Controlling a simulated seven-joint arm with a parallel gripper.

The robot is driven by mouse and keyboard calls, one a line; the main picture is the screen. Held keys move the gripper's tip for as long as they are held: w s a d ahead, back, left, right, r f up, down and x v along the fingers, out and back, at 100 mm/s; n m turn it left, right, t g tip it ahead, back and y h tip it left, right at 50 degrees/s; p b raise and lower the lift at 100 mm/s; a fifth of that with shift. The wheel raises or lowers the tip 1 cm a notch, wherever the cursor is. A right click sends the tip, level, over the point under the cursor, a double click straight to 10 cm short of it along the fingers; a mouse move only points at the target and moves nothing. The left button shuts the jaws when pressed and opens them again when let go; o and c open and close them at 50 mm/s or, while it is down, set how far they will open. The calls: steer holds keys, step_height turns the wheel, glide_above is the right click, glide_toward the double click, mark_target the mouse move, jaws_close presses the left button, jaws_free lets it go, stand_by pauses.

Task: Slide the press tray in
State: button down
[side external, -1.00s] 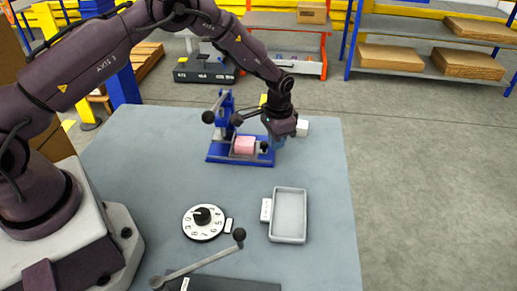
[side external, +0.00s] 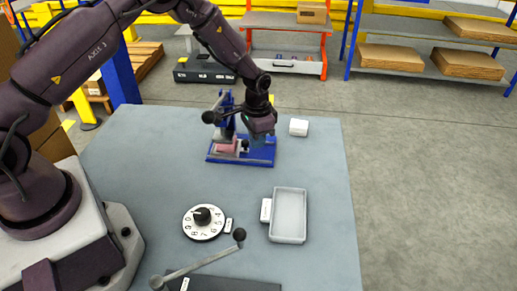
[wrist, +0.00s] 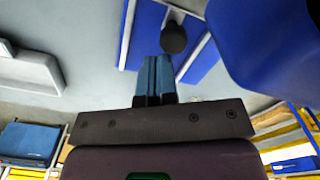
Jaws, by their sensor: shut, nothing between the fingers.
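The blue press (side external: 222,108) stands at the back of the table, with a black ball on its lever. Its tray carries a pink block (side external: 227,145), partly under the press head, and has a dark knob (side external: 244,146) at its right end. My gripper (side external: 258,141) is low over the right part of the blue base, just right of the knob; contact cannot be told. In the wrist view my gripper's blue fingers (wrist: 154,75) are together and empty. A dark round knob (wrist: 173,39) shows just beyond their tips, over a blue base with pale rails (wrist: 146,28).
A small white box (side external: 299,127) sits right of the press. A grey tray (side external: 289,238) with a white block beside it, a numbered dial (side external: 203,232) and a ball-ended lever (side external: 212,260) are nearer the front. The middle of the table is clear.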

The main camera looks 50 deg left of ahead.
steer(key=shift+w+d+r, duration=0.1)
steer(key=shift+w+d, duration=0.1)
stand_by(0.3)
